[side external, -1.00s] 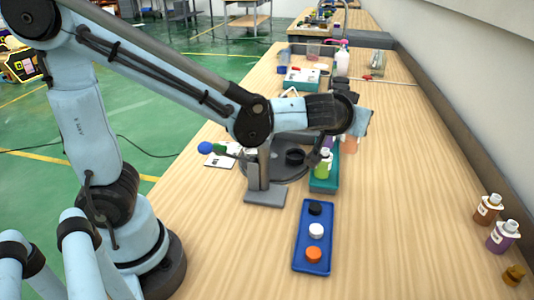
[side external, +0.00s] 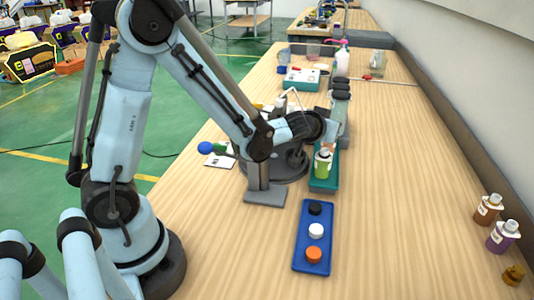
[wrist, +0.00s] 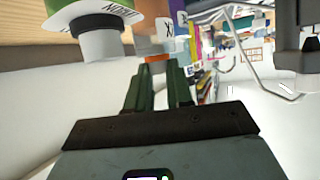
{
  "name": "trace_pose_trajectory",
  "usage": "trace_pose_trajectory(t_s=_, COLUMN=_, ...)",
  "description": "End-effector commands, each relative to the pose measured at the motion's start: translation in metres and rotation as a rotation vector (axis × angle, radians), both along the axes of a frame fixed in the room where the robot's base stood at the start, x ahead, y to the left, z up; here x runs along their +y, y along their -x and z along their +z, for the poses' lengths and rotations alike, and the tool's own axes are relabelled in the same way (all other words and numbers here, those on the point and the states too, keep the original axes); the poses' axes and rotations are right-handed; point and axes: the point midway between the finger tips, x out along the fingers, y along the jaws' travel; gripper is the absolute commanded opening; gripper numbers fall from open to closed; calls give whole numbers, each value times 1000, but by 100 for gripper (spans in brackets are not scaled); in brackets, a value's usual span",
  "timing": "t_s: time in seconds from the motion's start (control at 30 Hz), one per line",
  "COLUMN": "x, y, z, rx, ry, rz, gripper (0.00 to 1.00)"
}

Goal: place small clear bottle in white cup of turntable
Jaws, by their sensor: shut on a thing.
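My gripper (side external: 330,132) is at the far end of the work area, just right of the dark turntable (side external: 262,177) and above the teal rack. In the wrist view its two green fingers (wrist: 158,72) are close together, with a little orange and white showing at their tips. I take the held thing to be the small clear bottle, but its outline is too small and partly hidden to make out. The white cup of the turntable cannot be picked out behind the arm.
A green bottle (side external: 323,163) stands in the teal rack (side external: 323,184). A blue tray (side external: 300,250) holds black, white and orange caps. A grey post stand (side external: 264,195) is beside the turntable. Brown and purple bottles (side external: 502,236) stand at the right.

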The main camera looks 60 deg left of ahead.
Motion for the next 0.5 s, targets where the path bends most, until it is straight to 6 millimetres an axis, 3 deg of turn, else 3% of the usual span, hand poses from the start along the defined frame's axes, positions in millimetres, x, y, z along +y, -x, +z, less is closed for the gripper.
trace_pose_trajectory(t_s=0.2, x=-1, y=0, z=-17, rx=0, ry=0, rz=-1, gripper=0)
trace_pose_trajectory(t_s=0.5, x=-1, y=0, z=-18, rx=0, ry=0, rz=0, gripper=0)
